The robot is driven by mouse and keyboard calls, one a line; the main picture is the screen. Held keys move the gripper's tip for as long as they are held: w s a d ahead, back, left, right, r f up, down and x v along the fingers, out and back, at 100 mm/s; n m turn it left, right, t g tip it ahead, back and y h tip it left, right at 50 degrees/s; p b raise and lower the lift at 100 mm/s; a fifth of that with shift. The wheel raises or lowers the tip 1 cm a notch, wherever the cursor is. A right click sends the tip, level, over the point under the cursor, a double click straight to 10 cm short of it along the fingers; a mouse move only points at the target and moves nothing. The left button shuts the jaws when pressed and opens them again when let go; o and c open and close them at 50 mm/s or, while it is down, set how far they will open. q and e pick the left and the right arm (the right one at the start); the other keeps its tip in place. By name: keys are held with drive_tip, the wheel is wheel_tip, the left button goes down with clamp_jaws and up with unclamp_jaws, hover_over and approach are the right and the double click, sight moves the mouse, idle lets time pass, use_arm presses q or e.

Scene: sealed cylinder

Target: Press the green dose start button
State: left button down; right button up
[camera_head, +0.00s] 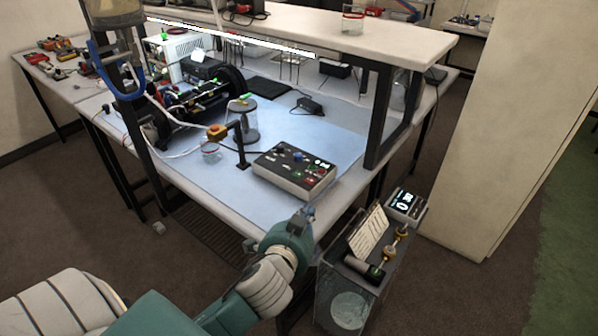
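A grey control box (290,178) with a dark top panel lies near the front edge of the workbench. Its panel carries several small buttons and lights, including blue, red and green ones. A green spot (322,163) shows near its back right corner; labels are too small to read, so I cannot tell whether it is the dose start button. My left gripper (306,212) is just in front of the box's front right side, apparently apart from the panel. Its fingers are small and blurred, so its opening is unclear. My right gripper is out of view.
A dosing unit (347,307) with a lit display (404,203) and a paper sheet stands right of my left arm. A cream cabinet (490,110) is at right.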

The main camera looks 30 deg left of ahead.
use_arm(q)
drive_tip(key=w+d+r+m+t+h, duration=0.25)
drive_tip(key=w+r+m+t, duration=0.35)
drive_tip(key=r, duration=0.5)
drive_tip(key=w+d+r+m+g+h, duration=0.25)
drive_tip(key=d+m+h, duration=0.35)
drive_tip(key=m, duration=0.4)
drive_tip(key=w+d+r+m+g+h, duration=0.1)
drive_tip(key=w+d+r+m+h, duration=0.35)
drive_tip(key=m+h, duration=0.4)
drive_tip(key=w+a+f+m+g+y, duration=0.3)
drive_tip(key=a+f+m+g+y, duration=0.2)
drive_tip(key=a+f+m, duration=0.3)
drive_tip(key=a+f+n+g+y, duration=0.1)
drive_tip(key=a+f+y, duration=0.2)
drive_tip(key=a, duration=1.6)
drive_tip(key=y, duration=0.4)
drive_tip(key=shift+w+f+g+y, duration=0.25)
drive_tip(key=shift+w+g+y, duration=0.1)
drive_tip(key=shift+y, duration=0.05)
drive_tip(key=shift+d+f+n, duration=0.1)
drive_tip(key=shift+f+n, duration=0.05)
drive_tip(key=shift+n, duration=0.1)
